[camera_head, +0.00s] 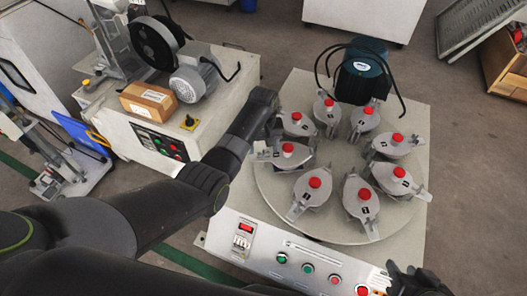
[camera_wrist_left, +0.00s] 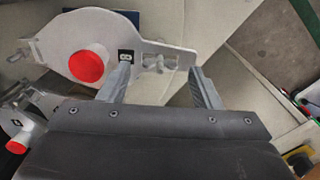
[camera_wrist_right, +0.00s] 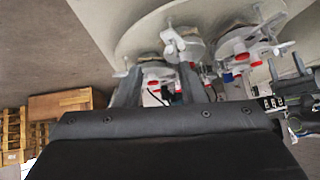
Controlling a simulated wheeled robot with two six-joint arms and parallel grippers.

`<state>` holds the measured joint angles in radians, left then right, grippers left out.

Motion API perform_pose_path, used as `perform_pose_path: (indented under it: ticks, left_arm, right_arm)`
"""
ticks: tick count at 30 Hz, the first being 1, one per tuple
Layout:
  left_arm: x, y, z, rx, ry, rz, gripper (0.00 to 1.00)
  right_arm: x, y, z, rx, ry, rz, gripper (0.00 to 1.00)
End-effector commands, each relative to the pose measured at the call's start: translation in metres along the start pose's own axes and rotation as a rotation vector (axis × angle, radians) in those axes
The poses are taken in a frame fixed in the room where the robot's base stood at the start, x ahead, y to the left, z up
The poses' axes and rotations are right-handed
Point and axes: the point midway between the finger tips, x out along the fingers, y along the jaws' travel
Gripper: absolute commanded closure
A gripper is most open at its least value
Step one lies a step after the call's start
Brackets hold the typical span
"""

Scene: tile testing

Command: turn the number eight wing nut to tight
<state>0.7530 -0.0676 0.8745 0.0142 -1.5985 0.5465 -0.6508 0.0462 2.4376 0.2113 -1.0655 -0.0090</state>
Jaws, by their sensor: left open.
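In the left wrist view a grey lidded pot (camera_wrist_left: 60,45) with a red cap (camera_wrist_left: 87,67) carries a small label (camera_wrist_left: 125,57) that looks like 8. Its wing nut (camera_wrist_left: 153,63) sits on the lug to the right of the label. My left gripper (camera_wrist_left: 160,72) is open, one finger on either side of the nut, with nothing clamped. In the head view this seems to be the left pot (camera_head: 300,160) on the turntable, with my left gripper (camera_head: 270,135) over its outer side. My right gripper (camera_head: 402,275) is at the bottom right, open and empty in the right wrist view (camera_wrist_right: 160,72).
Several similar red-capped pots stand around the round turntable (camera_head: 270,200). A dark motor (camera_head: 362,70) with cables is behind them. A control panel (camera_head: 300,262) with buttons is in front.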

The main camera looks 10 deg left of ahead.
Motion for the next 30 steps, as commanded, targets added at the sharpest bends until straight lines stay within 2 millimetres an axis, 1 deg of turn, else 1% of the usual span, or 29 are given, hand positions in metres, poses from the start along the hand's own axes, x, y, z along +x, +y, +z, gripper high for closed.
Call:
perform_pose_path:
  ticks: [1,6,12,17,25,26,30]
  left_arm:
    - [0.004,0.000,0.000,0.000,0.000,0.000,0.42]
    - [0.012,0.000,0.000,0.000,-0.001,0.000,0.42]
    - [0.018,0.000,0.000,0.000,0.000,0.000,0.42]
    - [0.020,0.000,0.000,0.000,0.000,0.000,0.42]
    - [0.020,0.000,0.000,0.000,0.000,0.000,0.42]
    - [0.020,0.000,0.000,0.000,0.000,0.000,0.43]
    - [0.020,0.000,0.000,0.000,0.000,0.000,0.61]
  right_arm:
    - [0.002,0.001,-0.008,-0.005,0.044,0.005,0.64]
    - [0.002,0.004,-0.036,-0.023,0.184,0.022,0.64]
    - [-0.001,0.005,-0.059,-0.039,0.301,0.035,0.64]
    - [-0.003,0.005,-0.067,-0.045,0.341,0.039,0.64]
    - [-0.003,0.005,-0.068,-0.046,0.347,0.039,0.64]
    - [-0.003,0.005,-0.068,-0.046,0.346,0.039,0.64]
    - [-0.003,0.005,-0.068,-0.046,0.346,0.039,0.64]
